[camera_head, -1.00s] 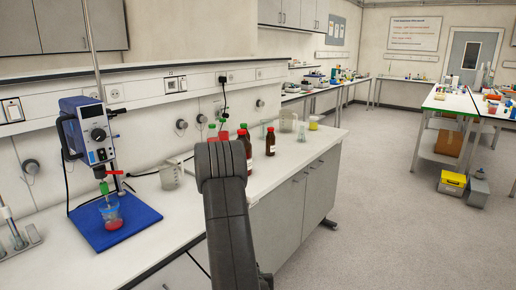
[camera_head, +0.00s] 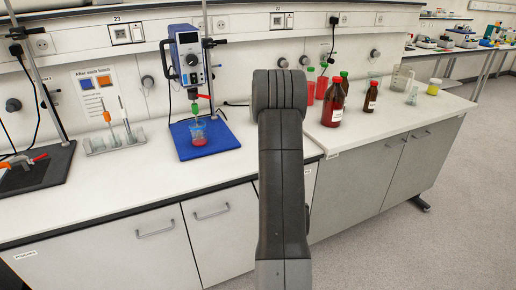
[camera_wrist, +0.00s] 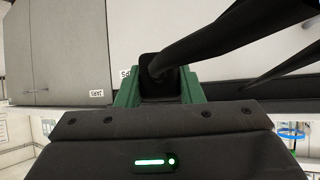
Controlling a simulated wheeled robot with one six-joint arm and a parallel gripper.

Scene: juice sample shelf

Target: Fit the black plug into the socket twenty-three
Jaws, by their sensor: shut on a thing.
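In the wrist view my gripper (camera_wrist: 159,90) has green fingers shut on the black plug (camera_wrist: 158,72). A thick black cable runs from the plug to the upper right. The plug's pins are not visible. In the head view my dark arm stands in front of the bench, and the gripper and plug are hidden. The label 23 (camera_head: 117,20) is on the wall rail at upper left, above a small framed panel (camera_head: 121,34). Round sockets show on the rail left of it (camera_head: 41,43) and right of it (camera_head: 220,24).
A blue-grey stirrer (camera_head: 188,52) stands over a beaker on a blue base (camera_head: 225,137). A pipette rack (camera_head: 116,143) is left of it, and metal stand rods rise before the wall. Brown bottles (camera_head: 334,104) stand right of my arm. The bench front is mostly clear.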

